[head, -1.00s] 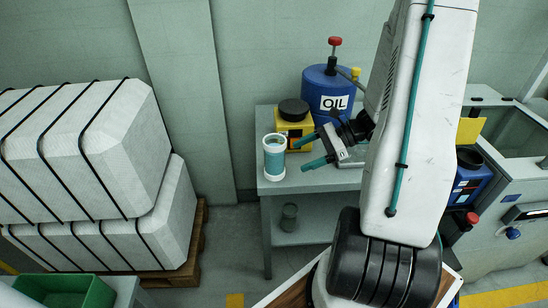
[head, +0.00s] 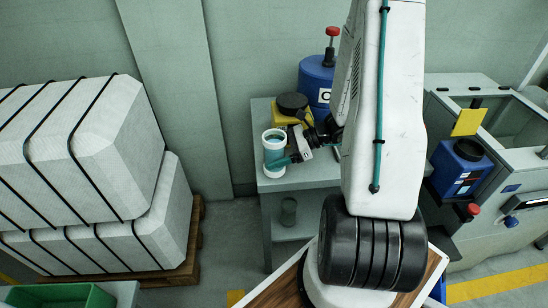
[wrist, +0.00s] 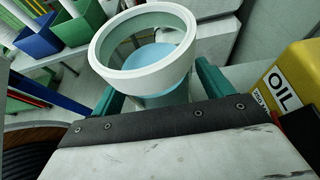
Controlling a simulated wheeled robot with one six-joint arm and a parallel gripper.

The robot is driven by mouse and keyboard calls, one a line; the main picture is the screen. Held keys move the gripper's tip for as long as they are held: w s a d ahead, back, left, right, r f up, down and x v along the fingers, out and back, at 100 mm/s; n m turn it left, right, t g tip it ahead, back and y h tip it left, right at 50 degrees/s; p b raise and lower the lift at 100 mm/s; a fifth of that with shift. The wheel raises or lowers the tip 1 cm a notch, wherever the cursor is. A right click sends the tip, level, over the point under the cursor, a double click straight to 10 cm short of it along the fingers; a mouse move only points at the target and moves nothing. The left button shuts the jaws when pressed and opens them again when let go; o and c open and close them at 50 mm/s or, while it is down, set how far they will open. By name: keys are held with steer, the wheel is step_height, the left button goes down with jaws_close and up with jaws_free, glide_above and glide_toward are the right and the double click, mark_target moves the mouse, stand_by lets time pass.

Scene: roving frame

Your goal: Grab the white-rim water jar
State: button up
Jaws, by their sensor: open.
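The white-rim water jar (head: 274,153) stands upright near the left edge of the grey-green table, clear-walled with blue water inside. It also fills the upper middle of the wrist view, where its white rim (wrist: 144,42) is close to the camera. My gripper (head: 285,160) is open at the jar, its teal fingers reaching in from the right. In the wrist view one finger shows on each side of the jar. Whether either finger touches it I cannot tell; the fingertips are partly hidden.
Behind the jar stand a yellow oil can (head: 289,110) with a black lid and a blue oil drum (head: 316,82). The table's (head: 300,180) left edge is close to the jar. Wrapped white blocks (head: 100,150) on a pallet stand at left. A blue container (head: 462,168) is at right.

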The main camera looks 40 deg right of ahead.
mark_target(264, 148)
steer(key=shift+a, duration=0.1)
steer(key=c, duration=1.4)
steer(key=shift+o, duration=0.2)
steer(key=shift+r, duration=0.2)
steer(key=shift+r, duration=1.5)
steer(key=s+d, duration=0.4)
steer(key=s, duration=0.3)
steer(key=s+d+r, duration=0.1)
steer(key=s+d, duration=0.2)
steer(key=s, duration=0.3)
steer(key=shift+s+d+r, duration=0.3)
steer(key=shift+s+d, duration=0.05)
